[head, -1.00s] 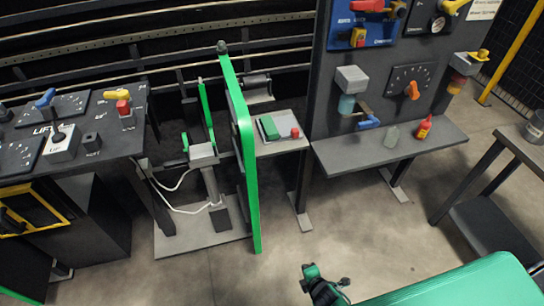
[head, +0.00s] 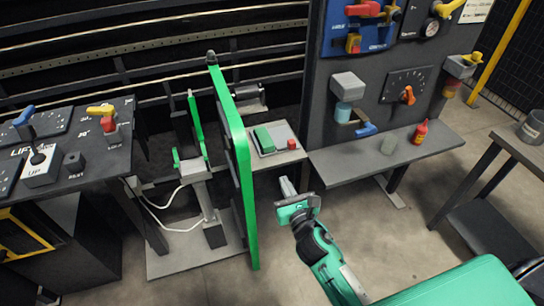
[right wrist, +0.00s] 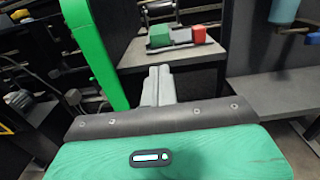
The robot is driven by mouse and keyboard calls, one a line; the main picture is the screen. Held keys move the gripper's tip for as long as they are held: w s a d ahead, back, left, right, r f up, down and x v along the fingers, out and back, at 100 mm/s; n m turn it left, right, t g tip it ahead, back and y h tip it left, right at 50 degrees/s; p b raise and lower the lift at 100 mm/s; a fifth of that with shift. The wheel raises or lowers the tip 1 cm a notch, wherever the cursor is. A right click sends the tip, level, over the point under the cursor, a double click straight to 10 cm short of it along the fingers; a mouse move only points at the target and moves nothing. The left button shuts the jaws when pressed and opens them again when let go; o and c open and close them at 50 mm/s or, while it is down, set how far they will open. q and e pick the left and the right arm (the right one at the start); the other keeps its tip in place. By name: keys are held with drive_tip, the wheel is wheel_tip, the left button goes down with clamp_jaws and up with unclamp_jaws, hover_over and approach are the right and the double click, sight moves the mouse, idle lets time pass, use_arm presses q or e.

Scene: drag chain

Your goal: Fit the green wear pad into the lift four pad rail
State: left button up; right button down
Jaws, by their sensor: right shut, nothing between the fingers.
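A green block (head: 264,139), which looks like the wear pad, lies on a small grey shelf (head: 262,160) right of a tall green frame (head: 235,135). In the right wrist view the green block (right wrist: 159,36) sits beside a grey piece (right wrist: 180,37) and a red block (right wrist: 199,34). My right gripper (head: 286,186) is shut and empty, in front of and below the shelf, apart from the block. Its closed fingers (right wrist: 157,80) point toward the shelf in the right wrist view. I cannot tell which part is the lift four pad rail. My left gripper is not in view.
The tall green frame stands close left of the shelf. A control desk (head: 75,140) is at the left. The floor in front is open.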

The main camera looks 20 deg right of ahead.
approach(270, 149)
drive_tip(key=w, duration=0.2)
drive_tip(key=w+p, duration=0.1)
drive_tip(key=w, duration=0.1)
drive_tip(key=w+p, duration=0.1)
drive_tip(key=w, duration=0.1)
drive_tip(key=shift+w+a+f, duration=0.3)
drive_tip(key=shift+w+f, duration=0.05)
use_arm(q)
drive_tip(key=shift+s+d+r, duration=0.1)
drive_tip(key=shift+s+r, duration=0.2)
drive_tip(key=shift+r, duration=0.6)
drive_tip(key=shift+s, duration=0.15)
use_arm(e)
drive_tip(key=shift+w, duration=0.15)
drive_tip(key=shift+w+b, duration=0.35)
drive_tip(key=shift+w, duration=0.3)
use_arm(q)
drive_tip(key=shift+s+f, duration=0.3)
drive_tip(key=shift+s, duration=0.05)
use_arm(e)
drive_tip(key=shift+d+r, duration=0.1)
drive_tip(key=shift+r, duration=0.4)
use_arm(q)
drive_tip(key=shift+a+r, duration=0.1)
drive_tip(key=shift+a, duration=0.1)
use_arm(e)
drive_tip(key=shift+s+f, duration=0.1)
